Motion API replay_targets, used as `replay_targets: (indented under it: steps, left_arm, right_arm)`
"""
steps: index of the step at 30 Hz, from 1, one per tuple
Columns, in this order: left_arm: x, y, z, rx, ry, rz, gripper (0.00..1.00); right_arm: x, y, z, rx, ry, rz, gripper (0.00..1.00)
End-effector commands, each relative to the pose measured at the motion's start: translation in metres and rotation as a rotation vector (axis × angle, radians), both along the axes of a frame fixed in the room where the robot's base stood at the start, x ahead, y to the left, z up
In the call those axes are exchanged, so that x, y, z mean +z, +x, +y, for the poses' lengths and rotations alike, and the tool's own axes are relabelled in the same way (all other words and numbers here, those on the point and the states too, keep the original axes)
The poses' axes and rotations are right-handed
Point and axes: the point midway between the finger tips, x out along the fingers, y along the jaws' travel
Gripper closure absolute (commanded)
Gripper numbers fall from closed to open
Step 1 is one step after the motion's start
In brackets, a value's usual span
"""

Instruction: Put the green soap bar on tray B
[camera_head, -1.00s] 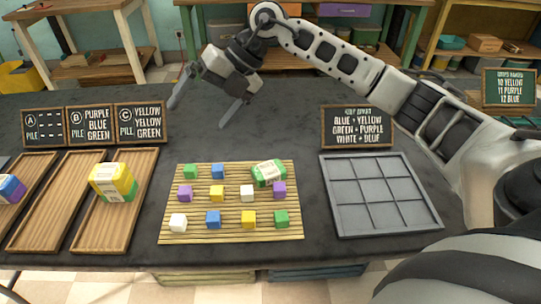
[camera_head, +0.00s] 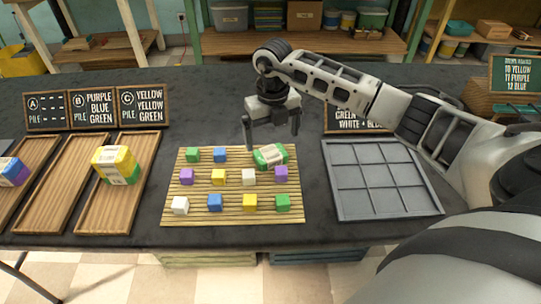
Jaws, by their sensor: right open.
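The green soap bar (camera_head: 270,157), with a white label band, lies at the back right of the slatted bamboo mat (camera_head: 230,225). My right gripper (camera_head: 272,141) is open, its fingers pointing down above and just behind the bar. It looks apart from the bar, though the exact gap is hard to tell. Tray B (camera_head: 58,192), the middle wooden tray in front of the B board (camera_head: 93,110), is empty. My left gripper is not in view.
Several coloured cubes (camera_head: 218,177) stand in rows on the mat. The tray before the C board holds a yellow and green stack (camera_head: 117,165); a purple and blue stack (camera_head: 13,171) lies at the left edge. A grey gridded tray (camera_head: 382,180) on the right is empty.

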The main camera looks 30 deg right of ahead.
Motion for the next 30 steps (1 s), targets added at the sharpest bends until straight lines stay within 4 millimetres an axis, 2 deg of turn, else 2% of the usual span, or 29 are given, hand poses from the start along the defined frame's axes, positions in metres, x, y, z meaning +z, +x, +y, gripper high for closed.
replay_targets:
  steps: [5, 13, 22, 23, 27, 28, 30]
  left_arm:
    - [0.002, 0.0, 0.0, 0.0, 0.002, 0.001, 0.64]
    - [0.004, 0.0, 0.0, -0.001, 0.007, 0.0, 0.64]
    - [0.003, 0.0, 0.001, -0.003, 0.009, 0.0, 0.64]
    - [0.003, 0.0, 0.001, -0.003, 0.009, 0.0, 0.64]
    - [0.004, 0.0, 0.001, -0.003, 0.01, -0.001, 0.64]
    - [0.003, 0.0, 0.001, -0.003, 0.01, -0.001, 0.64]
    - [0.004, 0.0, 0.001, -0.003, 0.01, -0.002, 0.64]
  right_arm:
    - [-0.013, -0.001, 0.002, 0.001, 0.002, 0.004, 0.02]
    - [-0.051, 0.0, 0.006, 0.0, 0.002, 0.002, 0.02]
    - [-0.056, 0.0, 0.006, 0.001, 0.0, 0.0, 0.02]
    - [-0.056, 0.0, 0.006, 0.001, 0.001, 0.0, 0.07]
    - [-0.056, 0.0, 0.006, 0.001, 0.001, 0.0, 0.46]
    - [-0.056, 0.0, 0.006, 0.001, 0.001, 0.0, 0.53]
    - [-0.055, 0.0, 0.006, 0.001, 0.001, -0.001, 0.57]
